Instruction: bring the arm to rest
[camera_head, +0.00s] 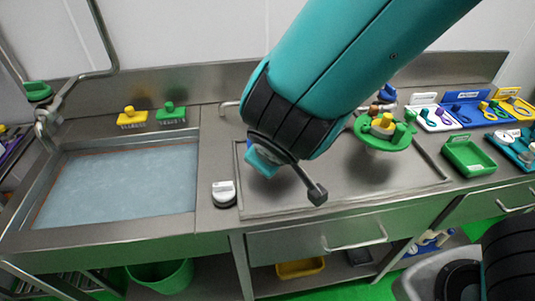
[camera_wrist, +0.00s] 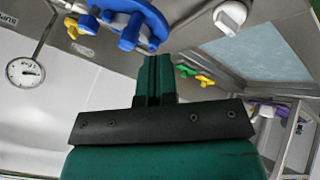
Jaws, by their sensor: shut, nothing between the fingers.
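My gripper (camera_wrist: 153,60) shows in the wrist view with its two green fingers pressed together, shut and empty. In the head view my teal arm comes in from the upper right and its dark joint hangs above the steel counter (camera_head: 345,199). I cannot make out the fingertips there. In the wrist view a blue round part (camera_wrist: 130,22) lies just beyond the fingertips; I cannot tell whether they touch.
A white knob (camera_head: 224,193) stands between sink and counter. A green round stand (camera_head: 368,134) and a green tray (camera_head: 468,156) are right.

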